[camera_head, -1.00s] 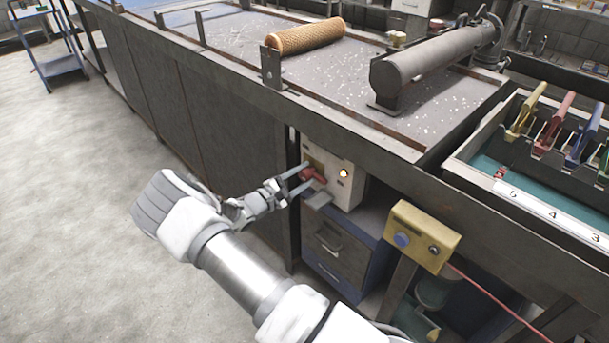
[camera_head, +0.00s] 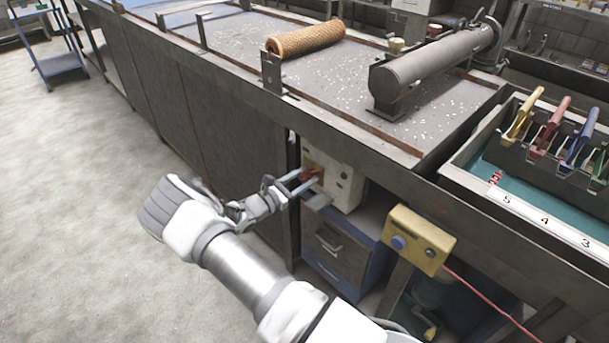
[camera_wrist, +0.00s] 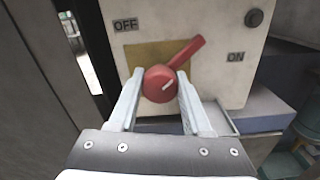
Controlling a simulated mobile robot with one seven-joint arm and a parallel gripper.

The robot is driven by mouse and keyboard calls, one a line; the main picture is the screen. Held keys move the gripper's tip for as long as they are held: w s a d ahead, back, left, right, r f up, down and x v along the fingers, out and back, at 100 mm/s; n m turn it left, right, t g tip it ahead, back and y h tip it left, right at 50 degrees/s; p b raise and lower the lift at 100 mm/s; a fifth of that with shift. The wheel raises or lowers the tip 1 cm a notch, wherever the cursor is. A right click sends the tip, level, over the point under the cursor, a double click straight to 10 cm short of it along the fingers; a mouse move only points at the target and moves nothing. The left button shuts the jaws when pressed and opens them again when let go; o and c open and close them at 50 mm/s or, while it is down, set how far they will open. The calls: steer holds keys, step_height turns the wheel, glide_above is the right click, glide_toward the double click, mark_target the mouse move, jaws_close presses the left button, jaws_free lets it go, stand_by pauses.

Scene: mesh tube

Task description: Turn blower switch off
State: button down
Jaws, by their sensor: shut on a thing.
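The blower switch is a red rotary knob (camera_wrist: 160,86) with a lever, on a pale control box (camera_head: 342,186) under the bench edge. In the wrist view its lever points up and to the right, between the OFF label (camera_wrist: 125,25) at upper left and the ON label (camera_wrist: 235,57) at right. My gripper (camera_head: 307,182) is shut on the red switch, one finger on each side of its hub. The round lamp (camera_wrist: 254,18) on the box is dark; it also shows unlit in the head view (camera_head: 344,175).
A yellow box with a blue button (camera_head: 420,238) hangs to the right, with a red cable. Drawers (camera_head: 338,255) stand below the control box. The bench (camera_head: 330,85) above carries a mesh tube (camera_head: 305,39) and a grey cylinder (camera_head: 425,59). Open floor lies left.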

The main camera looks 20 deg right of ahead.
steer(key=n+p, duration=0.1)
steer(key=n, duration=0.4)
steer(key=shift+n+p, duration=0.3)
steer(key=shift+n, duration=2.1)
steer(key=shift+c, duration=1.7)
jaws_free()
steer(key=shift+a, duration=0.1)
steer(key=p+v, duration=0.1)
steer(key=v, duration=1.6)
steer(key=shift+a+p, duration=0.2)
steer(key=shift+p, duration=0.15)
